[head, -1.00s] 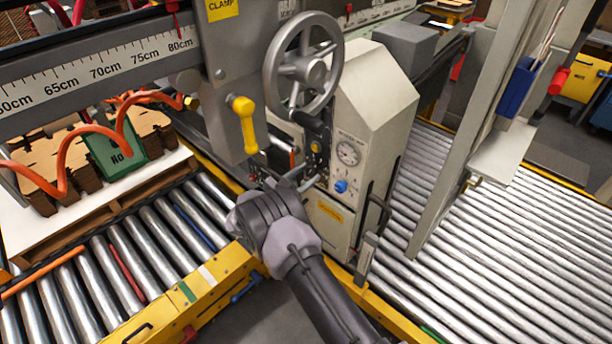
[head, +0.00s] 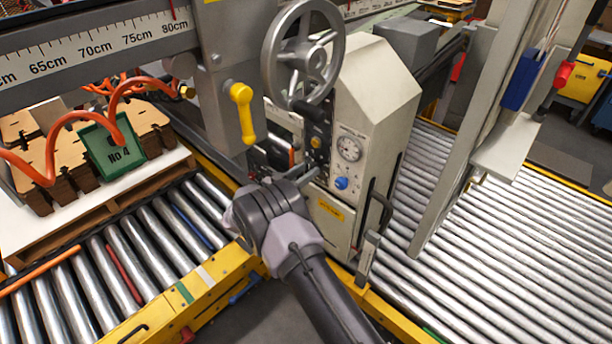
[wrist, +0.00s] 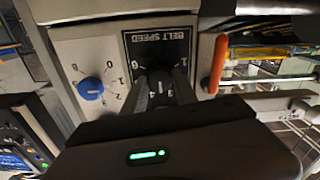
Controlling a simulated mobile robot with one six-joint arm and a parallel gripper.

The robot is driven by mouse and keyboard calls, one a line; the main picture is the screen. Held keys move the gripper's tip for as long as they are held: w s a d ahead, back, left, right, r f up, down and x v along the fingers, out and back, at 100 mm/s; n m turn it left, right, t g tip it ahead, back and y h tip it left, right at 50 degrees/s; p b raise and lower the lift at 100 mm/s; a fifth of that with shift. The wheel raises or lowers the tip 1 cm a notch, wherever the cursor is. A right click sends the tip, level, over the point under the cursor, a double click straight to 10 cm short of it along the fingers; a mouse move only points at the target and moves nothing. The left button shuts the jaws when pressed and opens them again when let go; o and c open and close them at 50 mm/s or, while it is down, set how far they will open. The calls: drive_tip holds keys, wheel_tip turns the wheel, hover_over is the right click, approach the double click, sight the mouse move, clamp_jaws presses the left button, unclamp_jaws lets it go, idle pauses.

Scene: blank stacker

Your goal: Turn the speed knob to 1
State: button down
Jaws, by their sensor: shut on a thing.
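The black BELT SPEED plate (wrist: 178,50) shows upside down in the wrist view, with white numbers round its dial. My gripper (wrist: 163,85) is shut on the speed knob in front of this plate. The fingers cover most of the knob, so I cannot read its setting. In the head view my gripper (head: 298,180) reaches the left side of the pale machine housing (head: 375,85), and the speed knob is hidden there.
A blue knob (wrist: 90,88) with its own numbers sits beside the plate; it also shows in the head view (head: 341,183) below a round gauge (head: 349,149). An orange handle (wrist: 217,65) stands close on the other side. A handwheel (head: 303,55) is above.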

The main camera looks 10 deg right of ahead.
drive_tip(key=n+b, duration=0.1)
drive_tip(key=n, duration=0.4)
drive_tip(key=shift+f+n, duration=0.1)
drive_tip(key=shift+n, duration=0.2)
drive_tip(key=n, duration=0.5)
drive_tip(key=shift+n, duration=0.3)
drive_tip(key=n, duration=1)
drive_tip(key=shift+n, duration=0.4)
drive_tip(key=c, duration=1)
unclamp_jaws()
drive_tip(key=shift+o, duration=0.2)
